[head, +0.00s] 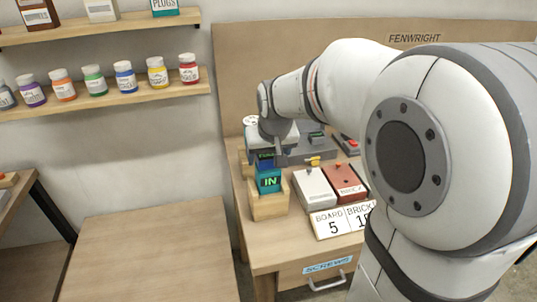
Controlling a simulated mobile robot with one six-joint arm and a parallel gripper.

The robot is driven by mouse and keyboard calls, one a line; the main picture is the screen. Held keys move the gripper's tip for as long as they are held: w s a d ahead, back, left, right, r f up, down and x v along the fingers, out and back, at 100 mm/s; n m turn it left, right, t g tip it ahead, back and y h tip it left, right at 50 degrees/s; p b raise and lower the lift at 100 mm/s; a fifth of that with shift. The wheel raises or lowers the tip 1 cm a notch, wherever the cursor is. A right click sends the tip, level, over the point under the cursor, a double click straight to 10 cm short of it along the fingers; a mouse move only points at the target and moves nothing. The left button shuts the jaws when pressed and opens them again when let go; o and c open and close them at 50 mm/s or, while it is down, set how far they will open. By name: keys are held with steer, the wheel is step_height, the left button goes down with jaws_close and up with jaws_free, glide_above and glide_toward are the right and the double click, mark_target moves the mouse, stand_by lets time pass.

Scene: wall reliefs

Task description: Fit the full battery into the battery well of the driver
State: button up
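A teal block marked "IN" (269,181) stands in a light wooden holder (268,207) at the left front of the bench. A dark piece with small green lettering (265,156) shows just above it. It may be a battery, but it is too small to be sure. My gripper (281,158) reaches down over this spot, its fingers beside the dark piece. I cannot tell whether they are shut on it. I cannot make out the driver or its battery well for certain; my arm covers much of the back and right of the bench.
A grey box (314,187) and a red box (345,181) lie right of the holder, behind cards "BOARD 5" (331,223) and "BRICK" (359,214). Dark grey gear (318,146) stands behind. A drawer marked "SCREWS" (328,266) is below. The left table (150,255) is clear.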

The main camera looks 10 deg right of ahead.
steer(key=shift+o, duration=0.2)
steer(key=v, duration=0.7)
steer(key=shift+r, duration=0.4)
steer(key=shift+s, duration=0.15)
